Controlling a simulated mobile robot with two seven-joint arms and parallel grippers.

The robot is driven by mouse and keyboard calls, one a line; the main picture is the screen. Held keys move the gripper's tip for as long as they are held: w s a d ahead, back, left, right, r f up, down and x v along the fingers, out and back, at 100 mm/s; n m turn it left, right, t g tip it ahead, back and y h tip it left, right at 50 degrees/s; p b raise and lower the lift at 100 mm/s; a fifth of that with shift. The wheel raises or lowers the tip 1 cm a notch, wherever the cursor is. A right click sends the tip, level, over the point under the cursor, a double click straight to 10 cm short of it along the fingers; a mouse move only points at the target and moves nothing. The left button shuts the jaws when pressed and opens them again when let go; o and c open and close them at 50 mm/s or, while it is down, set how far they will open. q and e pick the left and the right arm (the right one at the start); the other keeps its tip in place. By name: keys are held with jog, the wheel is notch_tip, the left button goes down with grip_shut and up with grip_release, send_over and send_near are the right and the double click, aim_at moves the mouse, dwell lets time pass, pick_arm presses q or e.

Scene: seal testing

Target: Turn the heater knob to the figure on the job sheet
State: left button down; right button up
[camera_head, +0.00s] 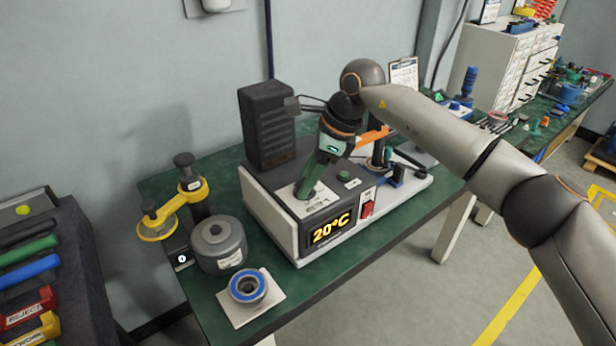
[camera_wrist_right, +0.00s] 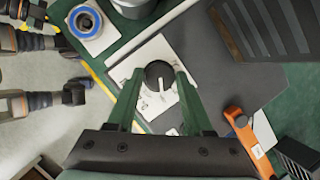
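The right gripper (camera_wrist_right: 159,74) has green fingers on either side of the knob, seemingly with narrow gaps. In the head view the right gripper (camera_head: 305,192) points down at the heater's top and hides the knob. A clipboard sheet (camera_head: 403,76), possibly the job sheet, stands behind; its figures are too small to read. The left gripper does not show.
A dark finned block (camera_head: 268,125) stands at the heater's back. A red switch (camera_head: 367,208) and green button (camera_head: 343,175) are near its front. A blue-ringed bearing (camera_head: 247,287), a grey pot (camera_head: 219,244) and a yellow tool (camera_head: 172,212) are at left. An orange part (camera_wrist_right: 247,140) lies beside.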

jog(key=o, duration=0.3)
jog(key=shift+o, duration=0.2)
jog(key=w+v, duration=0.1)
jog(key=v, duration=1.1)
jog(key=shift+s+d+r, duration=0.15)
jog(key=shift+s+r, duration=0.05)
jog(key=shift+s, duration=0.25)
